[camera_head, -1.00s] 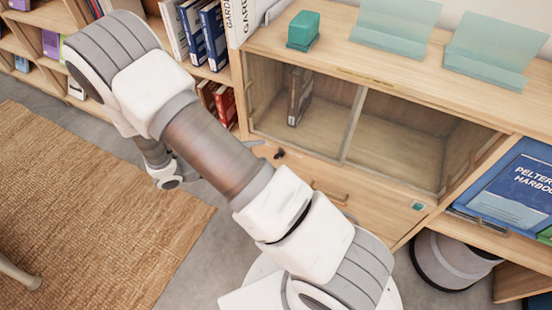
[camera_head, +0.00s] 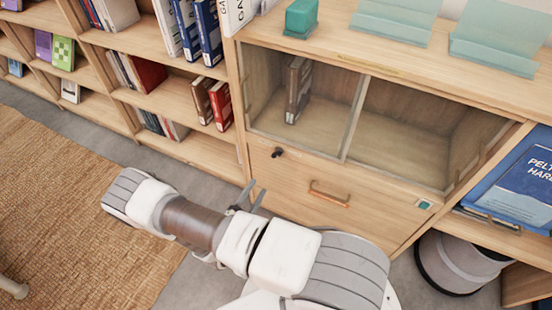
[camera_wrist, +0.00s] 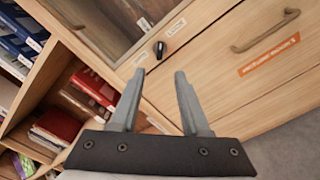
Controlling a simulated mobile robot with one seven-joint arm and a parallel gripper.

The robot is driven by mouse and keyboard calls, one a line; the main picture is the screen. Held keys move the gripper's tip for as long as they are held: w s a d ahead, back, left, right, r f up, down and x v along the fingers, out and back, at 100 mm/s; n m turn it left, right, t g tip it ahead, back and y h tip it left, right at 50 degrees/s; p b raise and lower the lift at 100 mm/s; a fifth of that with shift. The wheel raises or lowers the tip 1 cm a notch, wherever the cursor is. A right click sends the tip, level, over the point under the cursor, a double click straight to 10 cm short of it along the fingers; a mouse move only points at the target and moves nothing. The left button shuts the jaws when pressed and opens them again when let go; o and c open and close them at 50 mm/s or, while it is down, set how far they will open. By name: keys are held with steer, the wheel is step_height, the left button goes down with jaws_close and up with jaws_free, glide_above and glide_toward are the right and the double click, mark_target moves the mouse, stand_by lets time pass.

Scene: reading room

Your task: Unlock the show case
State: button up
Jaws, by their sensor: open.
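The show case (camera_head: 343,118) is a wooden unit with two glass sliding panels and a dark book inside its left part. A small black key or knob (camera_head: 278,153) sticks out of the wood just below the left glass panel. It also shows in the wrist view (camera_wrist: 160,48), beyond and roughly between my fingertips. My gripper (camera_head: 252,196) is open and empty, lower than the black piece and left of it in the head view. In the wrist view my gripper (camera_wrist: 159,74) points toward the black piece without touching it.
A drawer handle (camera_head: 329,192) sits below the glass, with an orange label (camera_wrist: 268,54) near it in the wrist view. Open bookshelves (camera_head: 165,75) stand at the left. A grey round bin (camera_head: 455,262) is at the lower right. Teal stands (camera_head: 395,22) sit on top.

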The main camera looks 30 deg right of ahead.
mark_target(277, 156)
steer(key=b+x, duration=0.2)
steer(key=x, duration=1.3)
steer(key=shift+b, duration=0.3)
jaws_close()
